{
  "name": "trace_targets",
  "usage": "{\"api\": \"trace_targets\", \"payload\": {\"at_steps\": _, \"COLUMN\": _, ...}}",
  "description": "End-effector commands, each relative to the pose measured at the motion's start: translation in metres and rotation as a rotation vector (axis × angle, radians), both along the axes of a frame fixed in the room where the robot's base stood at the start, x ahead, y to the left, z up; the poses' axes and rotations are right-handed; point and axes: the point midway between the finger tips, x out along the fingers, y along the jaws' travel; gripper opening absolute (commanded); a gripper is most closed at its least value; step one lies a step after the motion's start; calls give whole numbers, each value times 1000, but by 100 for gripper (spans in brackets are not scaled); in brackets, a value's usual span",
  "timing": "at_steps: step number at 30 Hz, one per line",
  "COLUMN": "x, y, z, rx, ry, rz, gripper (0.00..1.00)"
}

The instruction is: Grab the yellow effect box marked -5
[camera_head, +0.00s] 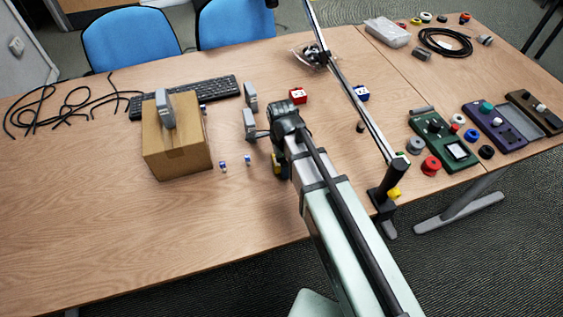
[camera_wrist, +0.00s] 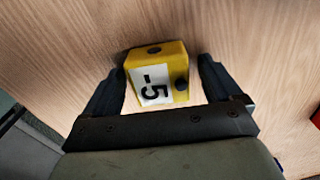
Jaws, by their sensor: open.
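The yellow effect box (camera_wrist: 172,62) shows in the wrist view, with a white label reading -5 and dark round knobs. It sits on the wooden table between the two fingers of my gripper (camera_wrist: 162,85). The fingers are open, one to each side of the box, with a gap visible on both sides. In the head view only a small piece of the yellow box (camera_head: 276,168) shows beside my gripper, and my arm hides much of it.
A cardboard box (camera_head: 186,158) with a grey device on top stands to the left. Small blue-and-white parts (camera_head: 223,167) lie between. A red box (camera_head: 298,96) and a blue box (camera_head: 361,93) stand behind. A keyboard (camera_head: 215,88) lies at the back. The front left table is clear.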

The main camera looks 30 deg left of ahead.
Motion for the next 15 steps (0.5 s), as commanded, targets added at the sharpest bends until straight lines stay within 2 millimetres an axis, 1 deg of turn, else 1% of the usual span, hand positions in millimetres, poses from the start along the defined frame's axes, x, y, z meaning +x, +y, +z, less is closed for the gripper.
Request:
{"api": "trace_targets", "payload": {"at_steps": 5, "x": 0, "y": 0, "z": 0, "rx": 1, "ry": -1, "rz": 0, "gripper": 91}}
{"api": "trace_targets", "payload": {"at_steps": 15, "x": 0, "y": 0, "z": 0, "rx": 0, "ry": 0, "rz": 0, "gripper": 58}}
